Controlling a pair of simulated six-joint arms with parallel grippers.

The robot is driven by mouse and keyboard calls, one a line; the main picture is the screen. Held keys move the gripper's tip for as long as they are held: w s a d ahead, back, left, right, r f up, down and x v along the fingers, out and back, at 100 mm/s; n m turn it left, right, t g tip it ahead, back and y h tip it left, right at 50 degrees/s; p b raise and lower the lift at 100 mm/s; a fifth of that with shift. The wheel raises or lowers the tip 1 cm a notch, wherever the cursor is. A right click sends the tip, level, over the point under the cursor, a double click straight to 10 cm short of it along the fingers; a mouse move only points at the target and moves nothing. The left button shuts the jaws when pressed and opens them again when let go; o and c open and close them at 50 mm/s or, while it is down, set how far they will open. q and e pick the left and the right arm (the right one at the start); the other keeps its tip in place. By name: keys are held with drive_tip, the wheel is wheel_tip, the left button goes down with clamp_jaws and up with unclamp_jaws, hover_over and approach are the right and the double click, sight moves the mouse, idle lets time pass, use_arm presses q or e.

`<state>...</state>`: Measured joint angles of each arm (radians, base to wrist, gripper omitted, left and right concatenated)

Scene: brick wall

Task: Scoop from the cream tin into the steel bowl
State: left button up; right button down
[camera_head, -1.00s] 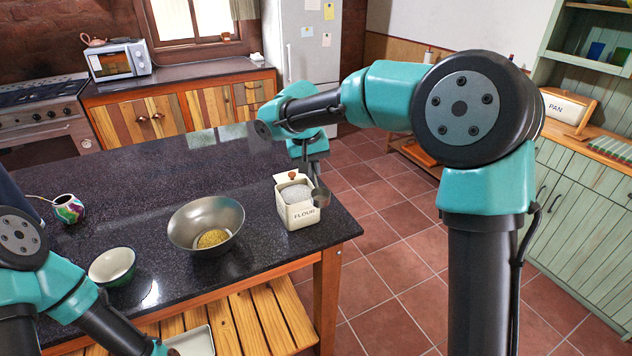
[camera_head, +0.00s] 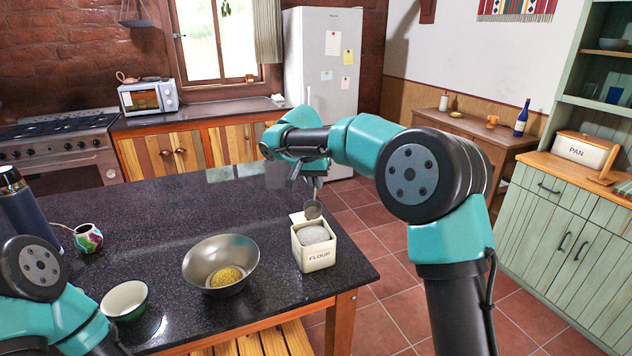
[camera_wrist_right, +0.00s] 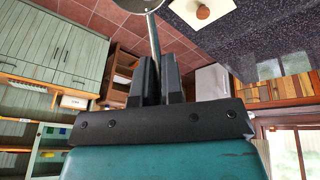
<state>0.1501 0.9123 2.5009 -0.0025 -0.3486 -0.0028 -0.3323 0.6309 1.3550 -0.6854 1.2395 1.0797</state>
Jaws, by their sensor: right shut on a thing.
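The cream tin (camera_head: 318,258), lettered FLOUR, stands open near the right end of the dark counter, with pale powder inside. The steel bowl (camera_head: 207,262) sits to its left with a yellow grainy heap (camera_head: 227,276) in it. My right gripper (camera_head: 312,180) is shut on the handle of a metal scoop (camera_head: 313,210), whose cup hangs just above the tin's far side in the picture. The scoop's handle (camera_wrist_right: 154,38) shows between the fingers (camera_wrist_right: 160,80) in the right wrist view. I cannot tell what the cup holds. My left gripper is out of view.
A pale lid with a brown knob (camera_wrist_right: 203,12) lies on the counter, in the right wrist view. A green-white bowl (camera_head: 124,301), a colourful gourd cup (camera_head: 88,238) and a dark flask (camera_head: 22,208) stand at the left. The counter behind the steel bowl is clear.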

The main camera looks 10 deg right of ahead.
sight(315, 195)
drive_tip(key=shift+f, duration=0.2)
